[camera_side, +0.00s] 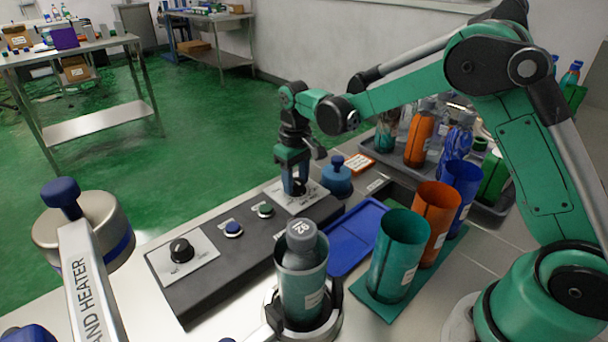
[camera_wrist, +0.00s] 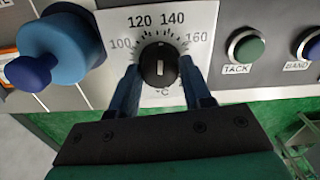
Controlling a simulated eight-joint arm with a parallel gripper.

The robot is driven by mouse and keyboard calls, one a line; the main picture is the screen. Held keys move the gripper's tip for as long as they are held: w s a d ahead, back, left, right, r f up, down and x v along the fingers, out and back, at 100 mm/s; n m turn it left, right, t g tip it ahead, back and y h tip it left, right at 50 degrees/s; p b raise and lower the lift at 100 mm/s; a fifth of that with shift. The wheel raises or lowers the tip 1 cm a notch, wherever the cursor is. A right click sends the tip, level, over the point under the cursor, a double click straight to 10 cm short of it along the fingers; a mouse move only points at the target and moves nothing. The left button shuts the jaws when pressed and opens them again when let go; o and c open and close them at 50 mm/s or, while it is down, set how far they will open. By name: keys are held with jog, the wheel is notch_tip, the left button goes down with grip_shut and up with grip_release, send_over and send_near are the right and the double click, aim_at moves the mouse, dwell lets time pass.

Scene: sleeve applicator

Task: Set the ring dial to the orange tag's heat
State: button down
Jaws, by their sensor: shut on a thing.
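The ring dial (camera_wrist: 160,64) is a black knob on a white plate, with 100, 120, 140 and 160 printed around it and °C below. Its short white mark stands nearly upright in the wrist view, towards the gap between 120 and 140; the exact reading is unclear. My gripper (camera_wrist: 161,84) has its blue fingers on either side of the knob, shut on it. In the side view my gripper (camera_side: 294,186) points down at the panel's far end and mostly hides the dial. An orange-edged tag (camera_side: 359,164) lies beyond the blue knob; its writing is too small to read.
A blue knobbed piece (camera_side: 337,178) stands close beside my gripper. The panel also has a green TACK button (camera_wrist: 245,46), a blue BAND button (camera_side: 232,229) and another black dial (camera_side: 181,250). A sleeved bottle (camera_side: 301,268) and several coloured cups (camera_side: 396,258) stand nearer.

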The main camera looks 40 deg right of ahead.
aim_at(296, 181)
jog(key=n, duration=0.4)
jog(key=shift+n, duration=0.4)
dwell(0.4)
jog(key=shift+c, duration=1.9)
grip_release()
jog(key=shift+r, duration=2.85)
